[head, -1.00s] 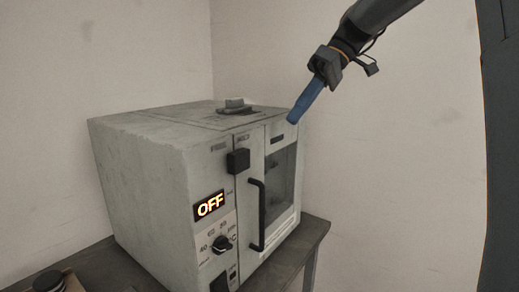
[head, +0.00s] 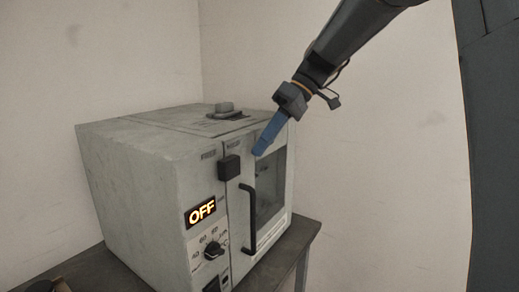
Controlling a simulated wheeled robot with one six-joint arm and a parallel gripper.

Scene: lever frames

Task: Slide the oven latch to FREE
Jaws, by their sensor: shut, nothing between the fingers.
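The oven (head: 135,185) is a pale grey box on a dark table, its front turned to the right. The latch is a black square block (head: 229,167) high on the front, across the seam by the door's left edge. The small word FREE (head: 208,155) is printed to its upper left; another label to its upper right is too small to read. My gripper (head: 259,152), with blue fingers, is shut and empty. Its tips point down and left, to the right of the latch and apart from it in the picture, in front of the door's upper part.
The door has a black vertical handle (head: 248,218) and a dark window (head: 270,190). Below the latch are a lit OFF display (head: 201,212) and a black dial (head: 213,250). A vent knob (head: 224,108) stands on the oven top. The dark table (head: 290,255) has little room beside the oven.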

